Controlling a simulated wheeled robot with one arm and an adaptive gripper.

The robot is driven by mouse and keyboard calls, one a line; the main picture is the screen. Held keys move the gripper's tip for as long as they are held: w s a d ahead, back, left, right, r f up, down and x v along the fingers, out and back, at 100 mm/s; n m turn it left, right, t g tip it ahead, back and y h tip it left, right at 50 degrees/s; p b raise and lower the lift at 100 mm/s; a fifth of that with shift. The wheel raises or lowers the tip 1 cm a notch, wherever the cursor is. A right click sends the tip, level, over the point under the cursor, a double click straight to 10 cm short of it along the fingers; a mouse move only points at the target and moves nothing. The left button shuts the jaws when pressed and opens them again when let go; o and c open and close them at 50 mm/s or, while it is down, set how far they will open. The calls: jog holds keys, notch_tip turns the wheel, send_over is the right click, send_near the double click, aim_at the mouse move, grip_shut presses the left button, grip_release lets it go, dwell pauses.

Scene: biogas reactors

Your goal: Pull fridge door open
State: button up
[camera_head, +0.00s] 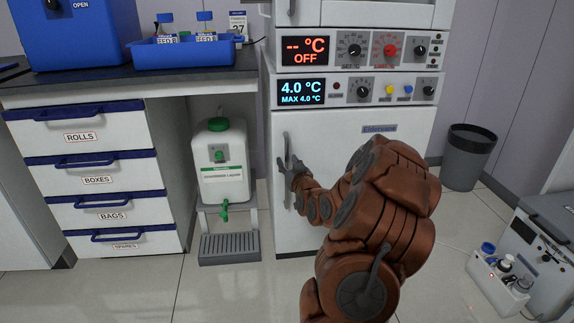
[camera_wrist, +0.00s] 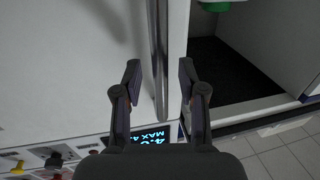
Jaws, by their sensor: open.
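The fridge door (camera_head: 335,165) is a white panel below the control strip that reads 4.0 °C, and it looks shut. Its vertical metal handle (camera_head: 288,165) runs along the door's left edge. My gripper (camera_head: 291,172) is at the handle, with my brown arm reaching across the door's right part. In the wrist view, my gripper (camera_wrist: 160,85) is open, with the handle bar (camera_wrist: 158,50) between its two fingers. The bar looks nearer the left finger, and I cannot tell whether either finger touches it. The display (camera_wrist: 155,137) is partly hidden behind the fingers.
A white canister (camera_head: 218,165) with a green cap stands left of the fridge above a grey drip grate (camera_head: 230,247). A drawer cabinet (camera_head: 95,175) stands further left. A grey bin (camera_head: 469,157) and a bottle caddy (camera_head: 498,283) are right. Floor before the door looks clear.

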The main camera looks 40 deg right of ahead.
jog(key=shift+w+d, duration=0.25)
jog(key=shift+w, duration=0.35)
grip_shut()
dwell(0.4)
